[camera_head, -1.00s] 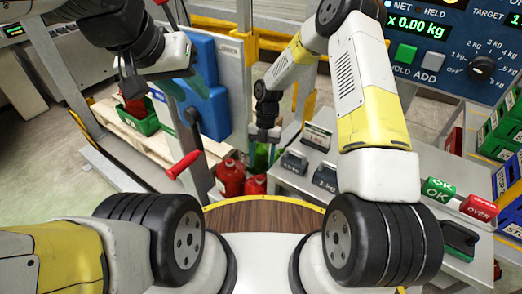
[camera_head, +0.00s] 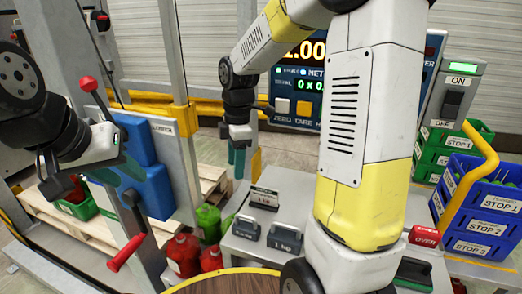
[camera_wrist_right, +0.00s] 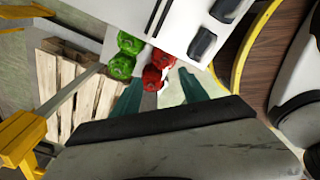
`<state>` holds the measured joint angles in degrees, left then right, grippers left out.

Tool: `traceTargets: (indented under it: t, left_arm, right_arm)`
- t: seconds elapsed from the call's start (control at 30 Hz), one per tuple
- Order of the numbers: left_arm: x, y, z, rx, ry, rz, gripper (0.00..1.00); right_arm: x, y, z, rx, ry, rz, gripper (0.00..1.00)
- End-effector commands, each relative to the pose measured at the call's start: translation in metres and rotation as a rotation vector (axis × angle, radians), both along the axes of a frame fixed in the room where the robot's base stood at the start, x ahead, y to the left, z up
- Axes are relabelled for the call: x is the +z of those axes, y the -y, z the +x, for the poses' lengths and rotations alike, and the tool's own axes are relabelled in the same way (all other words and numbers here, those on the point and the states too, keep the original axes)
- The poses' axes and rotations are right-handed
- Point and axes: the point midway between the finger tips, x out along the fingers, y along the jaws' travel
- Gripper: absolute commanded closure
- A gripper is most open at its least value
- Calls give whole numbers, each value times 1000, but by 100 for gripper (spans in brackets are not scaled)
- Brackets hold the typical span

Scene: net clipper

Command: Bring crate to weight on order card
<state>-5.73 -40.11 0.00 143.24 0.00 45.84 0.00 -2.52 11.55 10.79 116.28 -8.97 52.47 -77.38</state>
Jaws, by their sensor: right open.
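A green crate (camera_head: 82,206) with red contents sits on a wooden pallet at the left of the head view. My left gripper (camera_head: 122,168) hangs near it, partly edge-on; its jaw opening is unclear. My right gripper (camera_head: 237,162) points down above the back of the weighing bench. Its teal fingers stand apart and empty in the right wrist view (camera_wrist_right: 160,92). Several dark weights lie on the bench, including one at the front (camera_head: 285,238) and one at the left (camera_head: 245,228). The scale panel (camera_head: 300,88) is partly hidden by my right arm. I cannot make out an order card.
Blue crates (camera_head: 487,226) marked STOP are stacked at right, with green crates (camera_head: 436,146) behind.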

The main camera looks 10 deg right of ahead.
Motion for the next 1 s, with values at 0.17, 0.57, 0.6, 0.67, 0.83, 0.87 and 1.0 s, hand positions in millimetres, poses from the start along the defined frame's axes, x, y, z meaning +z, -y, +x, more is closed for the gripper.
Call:
traceTargets:
  t: [0.17, 0.57, 0.6, 0.67, 0.83, 0.87, 1.0]
  left_arm:
    - [0, 0, 0, 0, 0, 0, 64]
    - [0, 0, 0, 0, 0, 0, 64]
    - [0, 0, 0, 0, 0, 0, 64]
    - [0, 0, 0, 0, 0, 0, 64]
    - [0, 0, 0, 0, 0, 0, 64]
    - [0, 0, 0, 0, 0, 0, 64]
    - [0, 0, 0, 0, 0, 0, 64]
  right_arm:
    - [59, 26, -46, -479, 116, 69, 49]
    - [112, 58, -146, -1397, 200, 449, 49]
    - [113, 59, -151, -1448, 197, 479, 49]
    - [113, 60, -157, -1503, 189, 512, 49]
    - [114, 60, -163, -1566, 178, 549, 49]
    - [114, 60, -163, -1567, 178, 550, 49]
    - [114, 60, -163, -1565, 179, 549, 49]
